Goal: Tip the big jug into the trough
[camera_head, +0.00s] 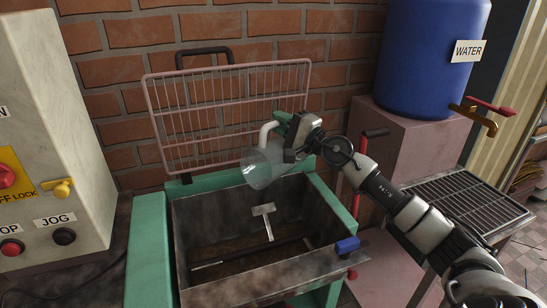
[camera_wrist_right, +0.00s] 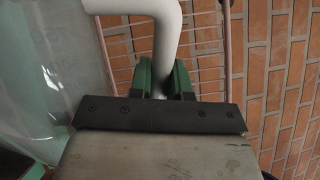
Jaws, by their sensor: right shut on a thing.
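The big clear jug (camera_head: 260,168) is tilted over the back part of the metal trough (camera_head: 262,277), with its wide end toward the lower left. Its white handle (camera_head: 267,131) rises on the right side. My right gripper (camera_head: 286,126) is shut on this handle. In the wrist view the green fingers of my right gripper (camera_wrist_right: 160,80) pinch the white handle (camera_wrist_right: 165,35), and the jug's clear wall (camera_wrist_right: 62,60) shows at the left. I cannot tell whether anything is left in the jug. My left gripper is out of view.
A paddle on a shaft (camera_head: 264,222) sits inside the trough. A pink wire guard (camera_head: 228,100) stands open behind it. A control box (camera_head: 45,130) is at left. A blue water barrel (camera_head: 425,60) and a grated table (camera_head: 470,203) are at right.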

